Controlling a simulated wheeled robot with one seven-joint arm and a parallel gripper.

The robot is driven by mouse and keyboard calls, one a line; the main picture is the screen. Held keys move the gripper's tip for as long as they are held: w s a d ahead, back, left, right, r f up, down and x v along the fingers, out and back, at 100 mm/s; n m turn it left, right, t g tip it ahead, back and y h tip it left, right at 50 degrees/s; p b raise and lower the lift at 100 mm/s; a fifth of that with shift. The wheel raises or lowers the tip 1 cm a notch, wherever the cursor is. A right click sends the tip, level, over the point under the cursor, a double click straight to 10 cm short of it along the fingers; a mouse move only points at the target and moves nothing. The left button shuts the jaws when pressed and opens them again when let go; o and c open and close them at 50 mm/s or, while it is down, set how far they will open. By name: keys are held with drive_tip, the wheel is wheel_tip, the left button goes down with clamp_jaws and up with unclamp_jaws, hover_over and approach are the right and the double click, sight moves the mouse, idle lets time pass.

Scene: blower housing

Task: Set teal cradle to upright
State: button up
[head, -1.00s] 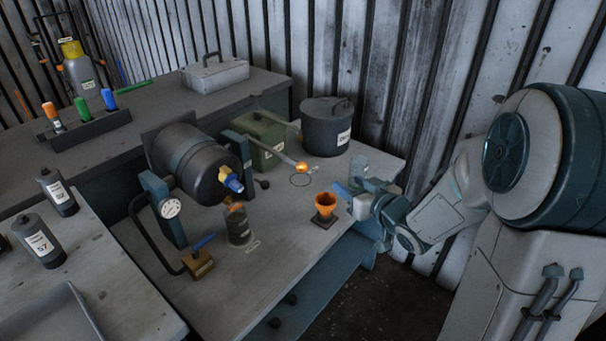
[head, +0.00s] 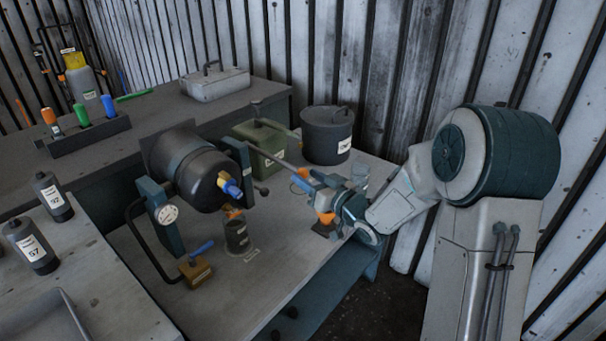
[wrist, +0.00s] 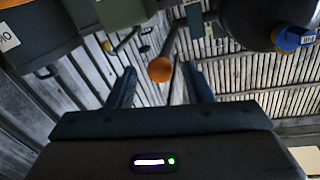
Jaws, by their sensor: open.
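The teal cradle (head: 165,222) has two posts holding a dark drum (head: 190,170), which lies tilted with a blue-and-yellow fitting (head: 229,184) at its lower right end. A grey lever rod (head: 267,158) extends right from the cradle's far post. Its orange knob (wrist: 160,70) shows in the wrist view, centred between my fingers as seen there; how far ahead it is I cannot tell. My gripper (head: 307,182) is open and empty near the rod's end.
An orange funnel (head: 325,217) is partly hidden below my gripper. A green can (head: 262,142) and dark lidded pot (head: 327,135) stand behind. A dark cylinder (head: 236,236) and brass block with blue lever (head: 196,270) sit in front. The front right bench top is clear.

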drive_tip(key=shift+x, duration=1.45)
